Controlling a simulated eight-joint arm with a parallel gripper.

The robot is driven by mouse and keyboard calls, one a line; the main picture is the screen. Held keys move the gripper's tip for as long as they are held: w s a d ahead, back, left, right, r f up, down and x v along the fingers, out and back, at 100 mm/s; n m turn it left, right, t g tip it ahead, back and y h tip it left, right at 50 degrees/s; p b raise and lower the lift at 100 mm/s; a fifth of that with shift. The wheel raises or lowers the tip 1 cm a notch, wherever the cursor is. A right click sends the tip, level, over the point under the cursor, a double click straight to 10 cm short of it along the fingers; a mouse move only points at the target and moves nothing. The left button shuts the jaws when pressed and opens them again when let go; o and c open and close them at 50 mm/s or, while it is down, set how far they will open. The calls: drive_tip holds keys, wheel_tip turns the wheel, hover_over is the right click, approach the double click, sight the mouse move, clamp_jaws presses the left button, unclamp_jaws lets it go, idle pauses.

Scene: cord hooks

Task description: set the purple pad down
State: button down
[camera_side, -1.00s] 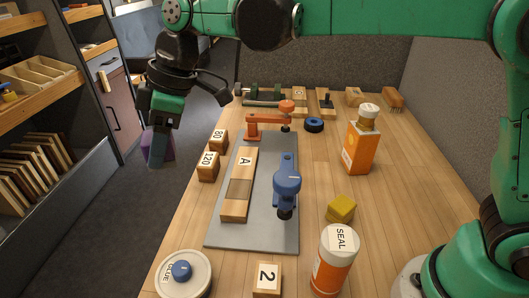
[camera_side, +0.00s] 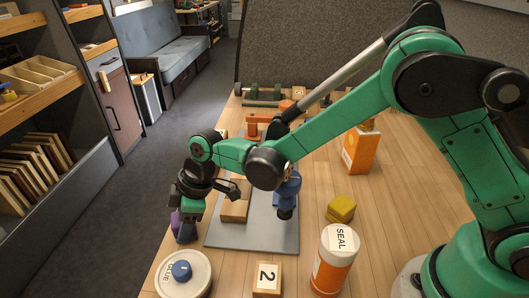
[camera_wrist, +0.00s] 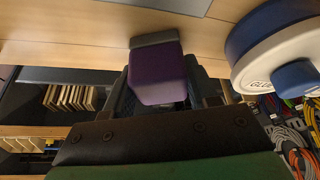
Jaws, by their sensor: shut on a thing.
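The purple pad (camera_side: 176,222) is held in my gripper (camera_side: 186,235), low by the left long edge of the workbench in the side view. In the wrist view the purple pad (camera_wrist: 158,75) sits between the jaws, with a grey layer on its far end towards the wood. My gripper (camera_wrist: 162,100) is shut on it. I cannot tell whether the pad touches the bench. In the side view the fingers hide part of the pad.
The glue tub (camera_side: 183,274) stands close in front of my gripper; it also shows in the wrist view (camera_wrist: 285,50). The grey plate (camera_side: 250,236) with clamps lies to the right.

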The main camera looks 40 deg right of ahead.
drive_tip(key=shift+c, duration=1.3)
unclamp_jaws()
drive_tip(key=shift+f, duration=0.1)
drive_tip(key=v, duration=1.2)
drive_tip(key=s+d+m+t+h, duration=0.1)
drive_tip(key=s+d+m, duration=0.2)
drive_tip(key=d, duration=0.3)
drive_tip(key=s+d+r+m+t+h, duration=0.1)
drive_tip(key=s+d+m+t, duration=0.1)
drive_tip(key=d+m, duration=0.4)
drive_tip(key=s+d+m+t+h, duration=0.2)
drive_tip(key=s+d+m, duration=0.2)
drive_tip(key=d, duration=0.2)
drive_tip(key=shift+s+r, duration=0.35)
drive_tip(key=shift+r, duration=0.05)
drive_tip(key=shift+a, duration=0.1)
